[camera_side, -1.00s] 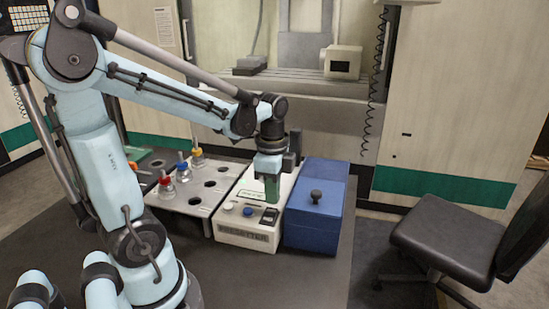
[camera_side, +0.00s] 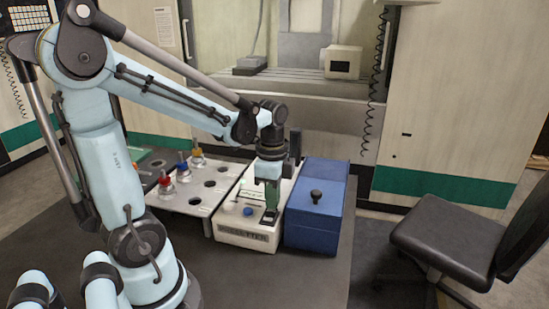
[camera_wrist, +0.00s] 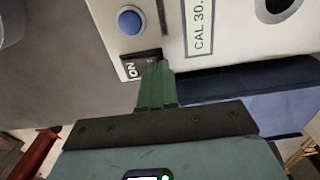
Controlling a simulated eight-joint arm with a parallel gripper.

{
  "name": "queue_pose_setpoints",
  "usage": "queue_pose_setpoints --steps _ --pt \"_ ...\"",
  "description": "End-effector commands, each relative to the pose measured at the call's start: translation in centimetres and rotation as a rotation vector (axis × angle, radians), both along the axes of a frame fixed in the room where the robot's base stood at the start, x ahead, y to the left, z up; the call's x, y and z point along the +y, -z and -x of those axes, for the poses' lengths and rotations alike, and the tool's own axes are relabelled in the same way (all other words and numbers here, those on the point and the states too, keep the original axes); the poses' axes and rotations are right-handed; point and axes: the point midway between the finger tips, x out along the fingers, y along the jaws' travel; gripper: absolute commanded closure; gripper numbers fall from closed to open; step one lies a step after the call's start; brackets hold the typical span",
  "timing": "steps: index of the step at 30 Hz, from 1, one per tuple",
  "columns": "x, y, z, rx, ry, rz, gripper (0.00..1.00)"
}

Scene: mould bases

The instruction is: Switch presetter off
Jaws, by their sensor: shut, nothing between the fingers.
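The presetter (camera_side: 240,230) is a white box with dark lettering on its front, standing on the dark bench. Its blue button (camera_side: 248,211) also shows in the wrist view (camera_wrist: 130,21). The black rocker switch (camera_wrist: 132,68) bears the word ON at its left end in the wrist view. My gripper (camera_side: 269,218) has green fingers, shut with nothing between them. In the wrist view the fingertips (camera_wrist: 158,65) are at the right end of the switch and partly cover it. Whether they touch or press it I cannot tell.
A blue box with a black knob (camera_side: 322,225) stands close at the presetter's right. A grey rack (camera_side: 185,203) with holes and several coloured-collar holders is on its left. A black chair (camera_side: 455,240) is at the right. The front of the bench is clear.

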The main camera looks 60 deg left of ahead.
Motion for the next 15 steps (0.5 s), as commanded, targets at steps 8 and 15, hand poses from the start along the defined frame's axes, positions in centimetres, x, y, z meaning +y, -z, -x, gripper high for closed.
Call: queue_pose_setpoints --steps 8,15 --pt "0.00 0.38 -0.01 0.000 0.000 0.000 1.00" --pt "-0.01 0.54 0.01 0.000 0.000 0.000 1.00"
